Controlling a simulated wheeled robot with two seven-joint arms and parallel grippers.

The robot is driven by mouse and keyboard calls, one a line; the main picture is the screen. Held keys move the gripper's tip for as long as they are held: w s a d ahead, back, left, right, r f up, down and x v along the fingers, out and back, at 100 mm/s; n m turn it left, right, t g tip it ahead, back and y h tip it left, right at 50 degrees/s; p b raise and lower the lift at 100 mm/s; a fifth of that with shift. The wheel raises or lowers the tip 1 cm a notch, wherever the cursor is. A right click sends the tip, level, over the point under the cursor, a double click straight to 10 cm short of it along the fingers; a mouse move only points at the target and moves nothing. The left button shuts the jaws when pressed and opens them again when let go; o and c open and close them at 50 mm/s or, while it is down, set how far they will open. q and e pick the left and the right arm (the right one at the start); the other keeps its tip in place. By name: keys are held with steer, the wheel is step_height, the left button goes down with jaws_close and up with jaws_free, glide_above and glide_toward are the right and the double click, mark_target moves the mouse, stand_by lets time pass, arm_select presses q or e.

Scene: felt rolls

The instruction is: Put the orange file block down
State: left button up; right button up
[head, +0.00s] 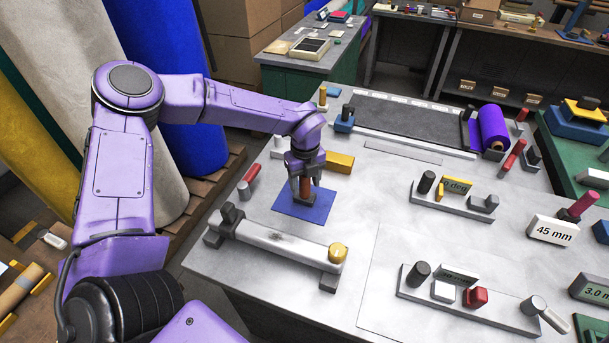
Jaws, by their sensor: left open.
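My left gripper (304,182) points straight down over the blue square mat (322,205) on the light grey table. It is open, with its fingers around an upright orange-brown piece (305,188), which I take to be the orange file block. The piece stands on the mat, and its upper part is hidden between the fingers. I cannot tell whether the fingers touch it. My right gripper is not in view.
A yellow block (340,162) lies just behind the mat. A long white roller (280,240) on dark supports lies in front. A purple roll (491,126) is at the back right. Racks with small tools stand right. The table centre is clear.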

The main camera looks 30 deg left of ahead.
arm_select(q)
steer(key=shift+r+b, duration=0.3)
steer(key=shift+r, duration=0.3)
step_height(320, 180, up, 11)
steer(key=shift+r+b, duration=0.1)
steer(key=shift+b, duration=1.05)
